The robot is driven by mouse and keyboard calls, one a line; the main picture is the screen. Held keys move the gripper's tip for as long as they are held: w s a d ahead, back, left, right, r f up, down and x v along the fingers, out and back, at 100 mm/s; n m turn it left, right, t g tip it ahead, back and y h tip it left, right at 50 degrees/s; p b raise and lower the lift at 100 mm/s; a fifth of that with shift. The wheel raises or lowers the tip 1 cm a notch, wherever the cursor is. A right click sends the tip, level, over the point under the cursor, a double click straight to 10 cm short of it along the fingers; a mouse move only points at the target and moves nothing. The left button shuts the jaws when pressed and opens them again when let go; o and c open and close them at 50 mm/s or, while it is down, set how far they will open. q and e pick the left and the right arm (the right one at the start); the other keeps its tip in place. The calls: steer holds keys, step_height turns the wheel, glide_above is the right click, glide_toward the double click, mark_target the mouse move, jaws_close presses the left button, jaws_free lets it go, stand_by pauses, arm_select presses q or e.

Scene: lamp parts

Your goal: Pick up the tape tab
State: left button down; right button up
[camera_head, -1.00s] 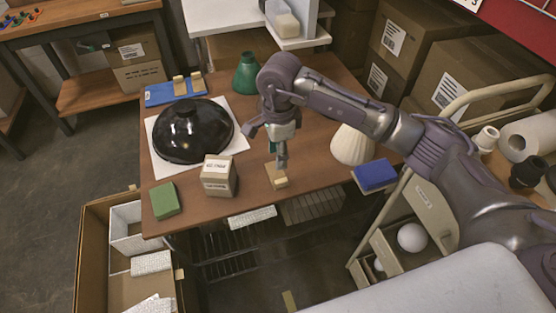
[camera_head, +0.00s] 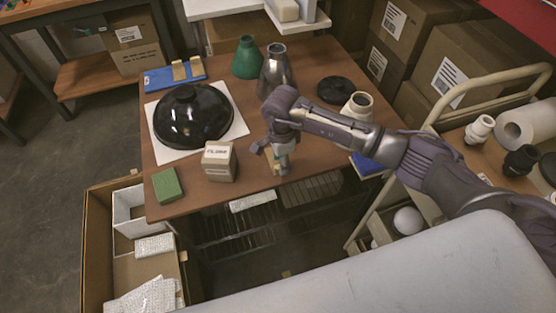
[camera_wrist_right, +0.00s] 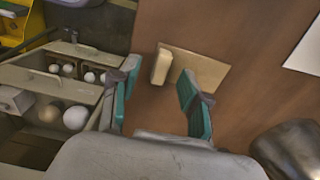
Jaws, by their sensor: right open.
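The tape tab is a small cream block (camera_wrist_right: 162,66) standing on a flat tan piece (camera_wrist_right: 200,70) on the brown table. In the head view the tan piece (camera_head: 270,158) is mostly hidden behind my right gripper (camera_head: 282,170), near the table's front edge. In the right wrist view my right gripper (camera_wrist_right: 158,78) is open, with its two teal fingers apart. The cream block lies just beyond and between the fingertips, with nothing held. Whether the fingers touch the tan piece cannot be told. My left gripper is not in view.
A labelled box (camera_head: 219,162) and a black dome (camera_head: 193,118) stand left of my right gripper. A metallic shade (camera_head: 276,72) and a cream fitting (camera_head: 358,106) stand behind. A blue block (camera_head: 366,165) lies to the right. A cart with drawers (camera_wrist_right: 52,95) borders the table.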

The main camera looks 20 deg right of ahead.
step_height(320, 180, down, 2)
steer(key=shift+f, duration=0.1)
steer(key=c, duration=0.9)
steer(key=shift+o, duration=0.2)
